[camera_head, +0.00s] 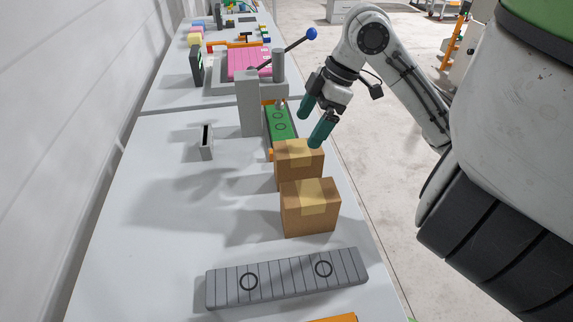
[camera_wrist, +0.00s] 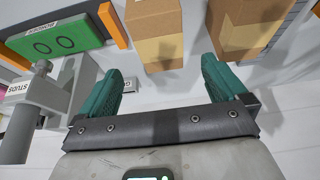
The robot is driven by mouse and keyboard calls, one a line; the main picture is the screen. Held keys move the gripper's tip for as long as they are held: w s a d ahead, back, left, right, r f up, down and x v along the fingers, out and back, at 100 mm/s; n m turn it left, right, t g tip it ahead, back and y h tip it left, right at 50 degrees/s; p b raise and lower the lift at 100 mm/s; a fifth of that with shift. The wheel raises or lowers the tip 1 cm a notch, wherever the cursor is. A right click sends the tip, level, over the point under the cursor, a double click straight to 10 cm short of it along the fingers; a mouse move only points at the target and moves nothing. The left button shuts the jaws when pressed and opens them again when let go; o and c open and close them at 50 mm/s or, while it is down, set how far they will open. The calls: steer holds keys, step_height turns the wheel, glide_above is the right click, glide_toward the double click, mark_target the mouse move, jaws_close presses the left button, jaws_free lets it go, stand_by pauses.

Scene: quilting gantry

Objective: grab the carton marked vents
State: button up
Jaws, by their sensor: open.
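Two brown cardboard cartons with tan tape stand on the table in the head view, a farther one (camera_head: 298,163) and a nearer one (camera_head: 310,207). No vents marking is readable on either, so I cannot tell which is which. In the wrist view one carton (camera_wrist: 154,22) is top centre, beyond the gap between my fingers. The other carton (camera_wrist: 243,22) is to its right, beyond the right finger. My gripper (camera_head: 311,118), with green fingers, is open and empty, near the farther carton. It also shows in the wrist view (camera_wrist: 162,72).
A green panel (camera_head: 281,122) with two rings lies behind the farther carton. A grey post fixture with a blue-knobbed lever (camera_head: 311,34) stands behind. A grey slatted block (camera_head: 287,278) lies in front. The table's left side (camera_head: 130,240) is mostly clear.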

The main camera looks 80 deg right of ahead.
mark_target(299, 148)
steer(key=x, duration=0.2)
steer(key=shift+w+f, duration=0.2)
steer(key=shift+f, duration=0.15)
steer(key=shift+s+x, duration=0.1)
steer(key=shift+x, duration=1.2)
steer(key=shift+s+x, duration=0.15)
steer(key=shift+x, duration=1.15)
steer(key=shift+f, duration=0.1)
steer(key=shift+f, duration=0.25)
steer(key=c, duration=1.6)
steer(key=shift+r, duration=0.1)
